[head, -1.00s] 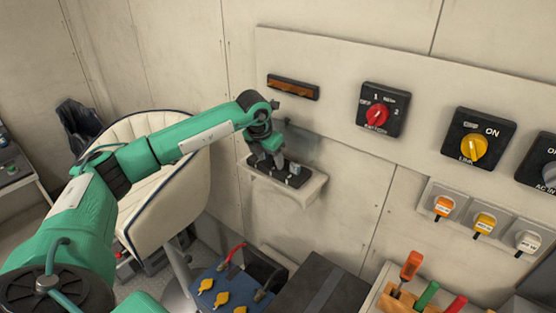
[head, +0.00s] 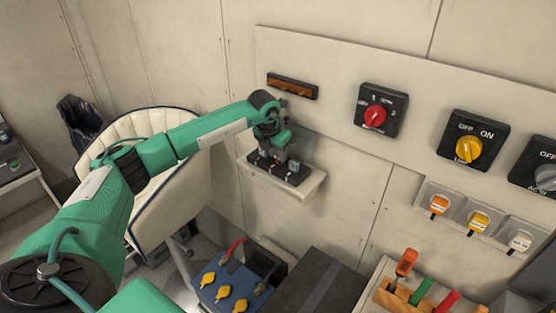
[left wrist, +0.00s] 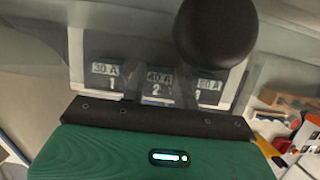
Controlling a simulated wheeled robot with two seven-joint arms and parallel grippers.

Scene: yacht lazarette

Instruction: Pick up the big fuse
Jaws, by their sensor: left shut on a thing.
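A dark fuse block (head: 300,180) sits on a small cream wall shelf (head: 312,190). In the left wrist view, labels 30 A 1 (left wrist: 112,76), 40 A 2 (left wrist: 158,82) and what looks like 80 A 3 (left wrist: 209,88) show in a row. My left gripper (head: 280,162) is down at the block, pointing at it from above. It is shut on the big fuse, which is mostly hidden by the fingers; I cannot tell whether it is clear of its seat. A dark rounded shape fills the top of the left wrist view. My right gripper is out of view.
A wall panel above the shelf carries a fuse-like amber strip (head: 292,86), a red rotary switch (head: 375,116) and a yellow one (head: 467,149). Below stand a blue battery box (head: 232,288), a dark box (head: 318,290) and a tool rack (head: 395,300). A cream seat (head: 165,190) is behind my arm.

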